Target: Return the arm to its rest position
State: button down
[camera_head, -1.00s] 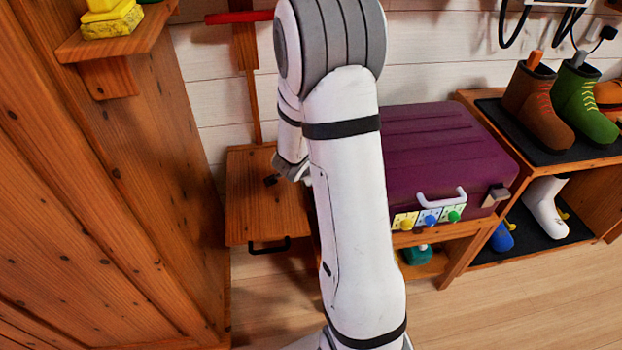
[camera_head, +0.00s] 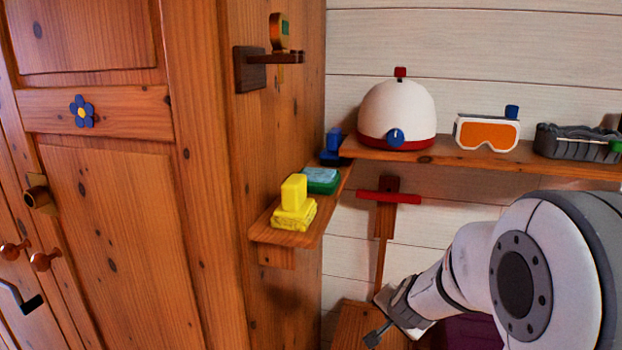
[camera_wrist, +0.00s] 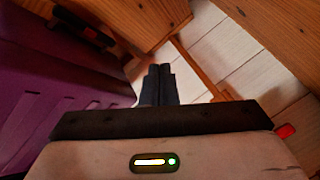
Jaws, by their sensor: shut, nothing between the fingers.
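My arm (camera_head: 470,270) reaches in from the lower right of the head view, its large grey and white joint close to the camera. My gripper (camera_head: 374,338) is at the arm's far end, low in that view, over a wooden surface (camera_head: 352,325). In the wrist view my gripper (camera_wrist: 159,70) shows two dark fingers side by side, shut with nothing between them. The purple case (camera_wrist: 50,90) lies to the left of the fingers in the wrist view. In the head view only a bit of the case (camera_head: 472,332) shows behind my arm.
A wooden cabinet (camera_head: 100,200) fills the left. A red bar (camera_head: 388,197) is below.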

jog(key=s+a+r+n+g+p, duration=0.2)
jog(key=s+r+n+p, duration=0.3)
jog(key=s+r, duration=0.5)
jog(key=s+a+r+n+g+p, duration=0.1)
jog(key=s+r+n+g+p, duration=0.2)
jog(key=s+r, duration=0.7)
jog(key=s+n+p, duration=0.1)
jog(key=p, duration=0.1)
jog(key=shift+s+a+n+p, duration=0.3)
jog(key=shift+a+n+p, duration=0.05)
jog(key=shift+n+p, duration=0.05)
